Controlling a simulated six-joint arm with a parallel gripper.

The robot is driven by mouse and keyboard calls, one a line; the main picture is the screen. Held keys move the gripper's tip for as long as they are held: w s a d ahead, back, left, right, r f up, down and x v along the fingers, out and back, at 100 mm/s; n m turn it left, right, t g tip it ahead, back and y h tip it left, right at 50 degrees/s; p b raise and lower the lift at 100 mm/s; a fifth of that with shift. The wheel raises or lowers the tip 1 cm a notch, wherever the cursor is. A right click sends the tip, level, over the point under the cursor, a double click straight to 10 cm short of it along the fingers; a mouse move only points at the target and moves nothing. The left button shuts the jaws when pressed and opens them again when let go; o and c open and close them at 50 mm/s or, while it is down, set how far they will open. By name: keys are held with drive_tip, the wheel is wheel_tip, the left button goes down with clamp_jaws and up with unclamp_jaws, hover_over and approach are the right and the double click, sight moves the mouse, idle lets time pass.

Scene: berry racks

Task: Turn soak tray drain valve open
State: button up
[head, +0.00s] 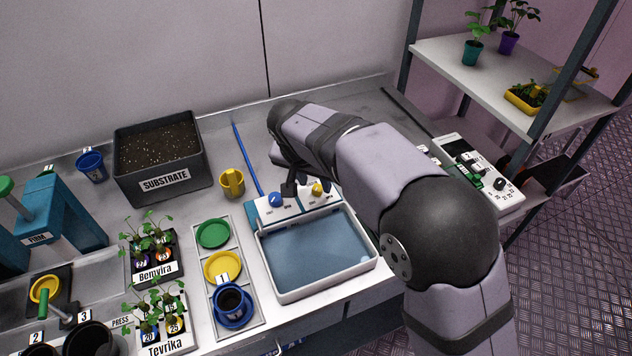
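The soak tray (265,275) is a white-rimmed basin of blue water at the middle of the bench. A white panel along its back edge carries a blue knob (276,200) on the left and a yellow knob (317,189) on the right. The panel's small labels are too small to read, so I cannot tell which knob is the drain valve. My gripper (307,187) points down over the panel from behind. Its dark fingers look spread apart, one between the two knobs and one by the yellow knob's right side. Contact with the yellow knob cannot be made out.
A yellow cup (232,183), a blue rod (246,158) and a black substrate box (160,150) lie left of the arm. A strip of coloured dishes (240,322) flanks the tray. A control box (497,190) and shelf rack (470,72) stand right.

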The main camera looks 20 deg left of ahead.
sight(318, 190)
drive_tip(key=shift+x, duration=1.35)
clamp_jaws()
